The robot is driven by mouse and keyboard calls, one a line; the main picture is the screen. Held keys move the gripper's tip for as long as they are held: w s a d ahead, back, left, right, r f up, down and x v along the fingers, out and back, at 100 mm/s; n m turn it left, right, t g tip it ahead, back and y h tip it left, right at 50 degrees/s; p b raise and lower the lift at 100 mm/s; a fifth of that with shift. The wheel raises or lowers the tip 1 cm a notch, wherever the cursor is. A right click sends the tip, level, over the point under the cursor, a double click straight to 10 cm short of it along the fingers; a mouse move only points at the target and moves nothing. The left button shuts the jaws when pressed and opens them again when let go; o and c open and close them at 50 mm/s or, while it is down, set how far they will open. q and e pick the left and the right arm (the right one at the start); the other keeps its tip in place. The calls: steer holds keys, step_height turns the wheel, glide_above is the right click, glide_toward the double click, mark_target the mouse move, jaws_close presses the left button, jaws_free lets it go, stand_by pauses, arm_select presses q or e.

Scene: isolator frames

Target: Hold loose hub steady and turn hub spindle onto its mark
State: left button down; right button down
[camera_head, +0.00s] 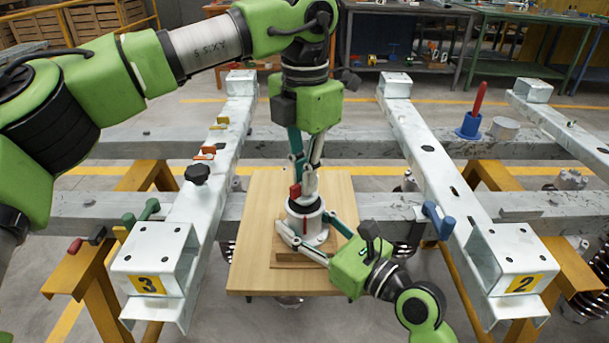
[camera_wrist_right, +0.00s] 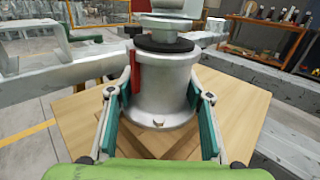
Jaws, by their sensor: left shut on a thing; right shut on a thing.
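The loose hub (camera_head: 312,232) is a grey metal cylinder with a dark ring on top, upright on a wooden block (camera_head: 284,258). A red mark (camera_wrist_right: 136,73) runs up its side. The pale hub spindle (camera_head: 309,185) rises from its top, with a red tab (camera_head: 295,190) at its left; I cannot tell whether tab and mark line up. My left gripper (camera_head: 305,172) points down from above, shut on the spindle. My right gripper (camera_head: 308,239) comes from the front right, its fingers shut on either side of the hub; they also show in the right wrist view (camera_wrist_right: 160,115).
The wooden board (camera_head: 251,215) under the block sits between two pale frame beams, marked 3 (camera_head: 152,252) and 2 (camera_head: 520,255). A blue holder with a red handle (camera_head: 470,122) stands at the back right. Coloured clamps and a black knob (camera_head: 197,173) sit on the left beam.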

arm_select(q)
steer(key=n, duration=0.4)
steer(key=shift+n, duration=0.3)
steer(key=n, duration=0.4)
steer(key=shift+w+r+n, duration=0.1)
steer(key=shift+n, duration=0.2)
steer(key=c, duration=2.2)
jaws_free()
step_height(320, 180, up, 12)
steer(key=shift+f, duration=0.1)
